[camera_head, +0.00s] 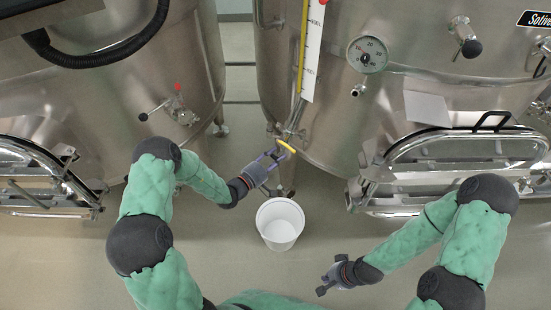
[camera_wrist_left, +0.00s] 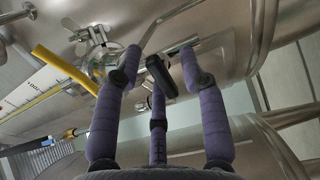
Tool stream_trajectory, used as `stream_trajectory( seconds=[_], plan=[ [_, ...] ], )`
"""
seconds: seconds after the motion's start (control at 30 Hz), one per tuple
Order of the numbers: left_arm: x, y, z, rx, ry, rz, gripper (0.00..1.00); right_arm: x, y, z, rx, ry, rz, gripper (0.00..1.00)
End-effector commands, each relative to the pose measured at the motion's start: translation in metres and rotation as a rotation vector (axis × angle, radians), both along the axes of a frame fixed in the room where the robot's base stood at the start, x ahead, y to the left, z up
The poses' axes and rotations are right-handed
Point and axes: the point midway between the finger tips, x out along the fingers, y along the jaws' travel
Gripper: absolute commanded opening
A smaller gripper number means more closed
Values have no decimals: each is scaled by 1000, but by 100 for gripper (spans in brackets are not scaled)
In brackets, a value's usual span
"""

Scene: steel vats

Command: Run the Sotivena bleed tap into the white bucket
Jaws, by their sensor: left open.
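The Sotivena vat (camera_head: 400,100) is the large steel vat at the right, with its name plate (camera_head: 535,19) cut off at the top right. Low on it, at the foot of the level gauge, is a small steel tap (camera_head: 288,131); its metal fitting (camera_wrist_left: 100,60) also shows in the left wrist view. My left gripper (camera_head: 277,157) is open just below it. A black-ended lever (camera_wrist_left: 160,75) lies between its fingers (camera_wrist_left: 157,75); contact is unclear. The white bucket (camera_head: 280,222) stands upright on the floor below and looks empty. My right gripper (camera_head: 327,278) is open and empty, right of the bucket.
A yellow tube runs beside the white gauge scale (camera_head: 313,45). The Sotivena vat also bears a dial (camera_head: 367,54), a black-handled valve (camera_head: 465,38) and a hatch (camera_head: 450,150). Another steel vat (camera_head: 130,80) stands at the left. Floor around the bucket is clear.

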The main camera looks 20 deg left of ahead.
Motion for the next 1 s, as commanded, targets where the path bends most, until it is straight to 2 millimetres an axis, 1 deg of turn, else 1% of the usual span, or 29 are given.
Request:
stream_trajectory(
  seconds=[0.2, 0.23, 0.27, 0.3, 0.37, 0.73, 1.0],
  plan=[
    [0, 0, 0, 0, 0, 0, 41, 0, 0, 0, 0, 0, 0, 0],
    [0, 0, 0, 0, 0, 0, 36, 0, 0, 0, 0, 0, 0, 0],
    [0, 0, 0, 0, 0, 0, 27, 0, 0, 0, 0, 0, 0, 0],
    [0, 0, 0, 0, 0, 0, 16, 0, 0, 0, 0, 0, 0, 0],
    [0, 0, 0, 0, 0, 0, 0, 0, 0, 0, 0, 0, 0, 0],
    [0, 0, 0, -17, 8, 0, 0, 0, 0, 1, 0, 0, 0, 0],
    [1, 1, 0, -132, 64, 1, 0, 0, 0, 4, 0, 0, 0, 0]
  ],
)
